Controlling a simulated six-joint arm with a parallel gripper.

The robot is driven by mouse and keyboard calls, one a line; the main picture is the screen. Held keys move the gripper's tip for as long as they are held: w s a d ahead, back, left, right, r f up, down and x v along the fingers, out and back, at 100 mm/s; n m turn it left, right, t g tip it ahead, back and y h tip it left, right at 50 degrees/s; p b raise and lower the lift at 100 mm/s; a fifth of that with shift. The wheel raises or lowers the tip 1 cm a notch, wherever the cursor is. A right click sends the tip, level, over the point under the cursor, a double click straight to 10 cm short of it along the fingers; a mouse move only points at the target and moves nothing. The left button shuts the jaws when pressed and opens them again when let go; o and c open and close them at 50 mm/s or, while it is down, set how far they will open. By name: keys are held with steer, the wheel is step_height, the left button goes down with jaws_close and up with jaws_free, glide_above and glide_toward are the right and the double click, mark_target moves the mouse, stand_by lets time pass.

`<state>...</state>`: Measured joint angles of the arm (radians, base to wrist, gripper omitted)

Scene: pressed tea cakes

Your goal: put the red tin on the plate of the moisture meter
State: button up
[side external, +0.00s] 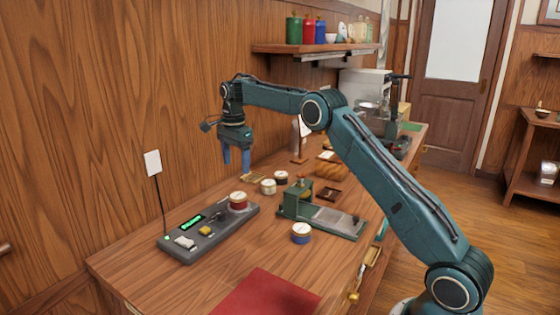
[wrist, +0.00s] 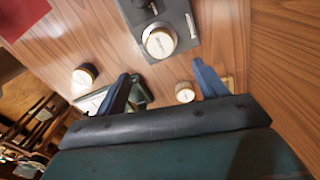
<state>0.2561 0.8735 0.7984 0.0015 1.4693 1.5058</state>
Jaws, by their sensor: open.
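The red tin (side external: 238,203), with a pale lid, sits upright on the plate at the right end of the moisture meter (side external: 205,238). The meter is a dark grey box with a green display. In the wrist view the meter (wrist: 177,14) shows at the top, with the tin (wrist: 159,41) on it, seen from above. My gripper (side external: 236,165) is open and empty, pointing down in the air above and behind the tin, clear of it. Its two blue fingers (wrist: 160,70) are spread apart in the wrist view. The plate is mostly hidden under the tin.
A cream tin (side external: 268,187) and a dark tin (side external: 281,177) stand behind the press's left end. A red mat (side external: 265,295) lies at the front. A wall shelf (side external: 310,48) hangs behind.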

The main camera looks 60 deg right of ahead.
steer(key=s+a+r+n+t, duration=0.1)
steer(key=s+a+r+n, duration=0.4)
steer(key=s+r, duration=0.25)
steer(key=s+a+r+n+t, duration=0.2)
steer(key=s+a+r+n, duration=0.25)
steer(key=s+r, duration=0.35)
steer(key=s+a+f+n+t, duration=0.1)
steer(key=s+a+f+n, duration=0.1)
steer(key=s, duration=0.6)
steer(key=s+a+f+n, duration=0.2)
steer(key=s+n, duration=0.3)
steer(key=s, duration=0.4)
steer(key=s+a+f+n+t, duration=0.1)
steer(key=s+a+f+n, duration=0.1)
steer(key=s, duration=0.7)
step_height(320, 180, down, 2)
steer(key=shift+f+n+t, duration=0.1)
steer(key=shift+n+t, duration=0.2)
steer(key=shift+n, duration=0.55)
